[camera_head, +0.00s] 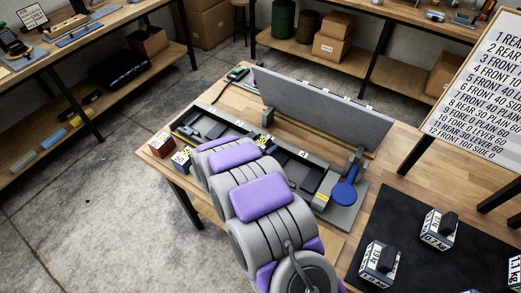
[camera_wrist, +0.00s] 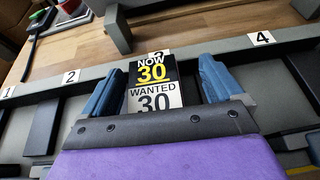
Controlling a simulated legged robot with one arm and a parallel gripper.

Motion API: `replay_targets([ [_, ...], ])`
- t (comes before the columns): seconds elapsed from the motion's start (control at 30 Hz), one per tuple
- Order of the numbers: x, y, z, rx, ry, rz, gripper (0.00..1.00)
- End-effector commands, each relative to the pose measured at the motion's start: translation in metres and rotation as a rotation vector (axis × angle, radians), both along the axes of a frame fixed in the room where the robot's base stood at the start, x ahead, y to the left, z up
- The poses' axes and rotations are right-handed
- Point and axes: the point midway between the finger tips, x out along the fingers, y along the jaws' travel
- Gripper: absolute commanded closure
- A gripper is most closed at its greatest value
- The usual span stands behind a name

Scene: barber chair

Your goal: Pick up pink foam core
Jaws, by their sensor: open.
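I see no pink foam core in either view. My gripper (camera_wrist: 158,75) shows in the wrist view as two blue jaws spread apart, with a purple and dark body below them. It is over the long grey tray (camera_head: 187,121) with numbered compartments. A small card (camera_wrist: 155,83) reading "NOW 30, WANTED 30" shows between the jaws; I cannot tell whether they touch it. In the head view my purple and grey arm hides the jaws and the middle of the tray.
A raised grey panel (camera_head: 320,105) stands behind the tray. A blue round-ended lever (camera_head: 345,195) is at the tray's right end. Two small boxes, one red (camera_head: 161,144), sit at its left. Labelled weights (camera_head: 380,262) stand on a black mat (camera_head: 405,225) at the right.

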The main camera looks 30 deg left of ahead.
Motion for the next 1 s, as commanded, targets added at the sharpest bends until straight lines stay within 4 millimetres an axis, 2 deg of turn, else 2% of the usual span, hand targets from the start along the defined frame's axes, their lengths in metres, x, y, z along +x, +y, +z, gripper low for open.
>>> replay_targets([
  [0.2, 0.017, 0.005, -0.010, -0.008, -0.002, 0.001, 0.06],
  [0.47, 0.018, 0.003, -0.010, -0.007, -0.001, 0.001, 0.06],
  [1.0, 0.018, 0.003, -0.010, -0.007, -0.001, 0.000, 0.58],
])
